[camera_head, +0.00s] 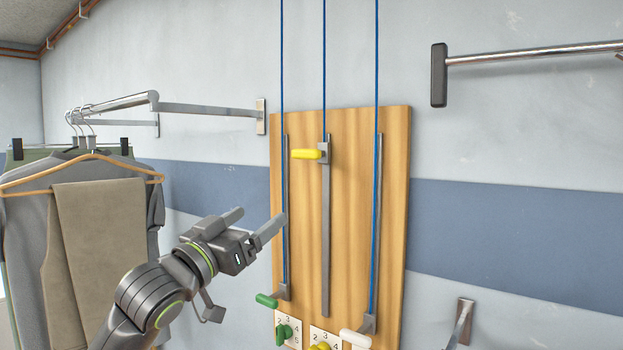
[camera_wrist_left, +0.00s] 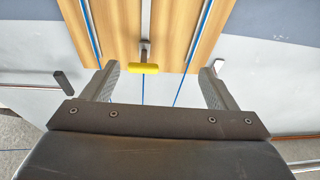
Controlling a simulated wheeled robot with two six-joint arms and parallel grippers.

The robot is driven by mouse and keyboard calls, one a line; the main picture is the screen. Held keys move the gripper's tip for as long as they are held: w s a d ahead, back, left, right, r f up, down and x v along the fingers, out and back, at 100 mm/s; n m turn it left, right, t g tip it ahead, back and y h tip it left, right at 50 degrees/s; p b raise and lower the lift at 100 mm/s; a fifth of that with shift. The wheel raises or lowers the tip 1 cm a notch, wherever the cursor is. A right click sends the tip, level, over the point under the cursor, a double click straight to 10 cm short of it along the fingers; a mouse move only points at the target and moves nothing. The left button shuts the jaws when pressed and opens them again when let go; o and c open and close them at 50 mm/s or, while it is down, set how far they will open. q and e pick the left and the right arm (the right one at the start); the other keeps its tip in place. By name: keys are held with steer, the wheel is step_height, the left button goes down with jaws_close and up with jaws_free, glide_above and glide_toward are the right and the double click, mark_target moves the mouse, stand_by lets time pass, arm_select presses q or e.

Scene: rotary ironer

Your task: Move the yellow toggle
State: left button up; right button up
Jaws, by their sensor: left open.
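The yellow toggle (camera_head: 306,154) is a rounded handle sticking out to the left from a grey slider near the top of the middle rail on the wooden board (camera_head: 350,210). My left gripper (camera_head: 261,215) is open and empty, in front of the board, lower and to the left of the toggle in the head view. In the left wrist view the yellow toggle (camera_wrist_left: 143,68) appears between the two open fingers (camera_wrist_left: 160,70), beyond them and apart from them. My right gripper is out of view.
A green handle (camera_head: 267,300) and a white handle (camera_head: 355,338) sit low on the side rails. Number plates with green and yellow knobs are below. Blue cords run above the board. Clothes (camera_head: 90,225) hang at left; a metal bar (camera_head: 530,53) is at upper right.

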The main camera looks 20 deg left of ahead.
mark_target(303, 156)
arm_select(q)
step_height(303, 156, up, 5)
steer(key=s+d+m+h, duration=0.1)
steer(key=s+h, duration=0.1)
steer(key=s, duration=0.1)
steer(key=shift+t, duration=0.4)
steer(key=p+x, duration=0.6)
steer(key=x, duration=1)
steer(key=shift+w+p, duration=0.3)
steer(key=shift+p, duration=0.05)
steer(key=shift+w+d+r+y, duration=0.1)
steer(key=shift+w+d+y, duration=0.15)
steer(key=shift+w, duration=0.45)
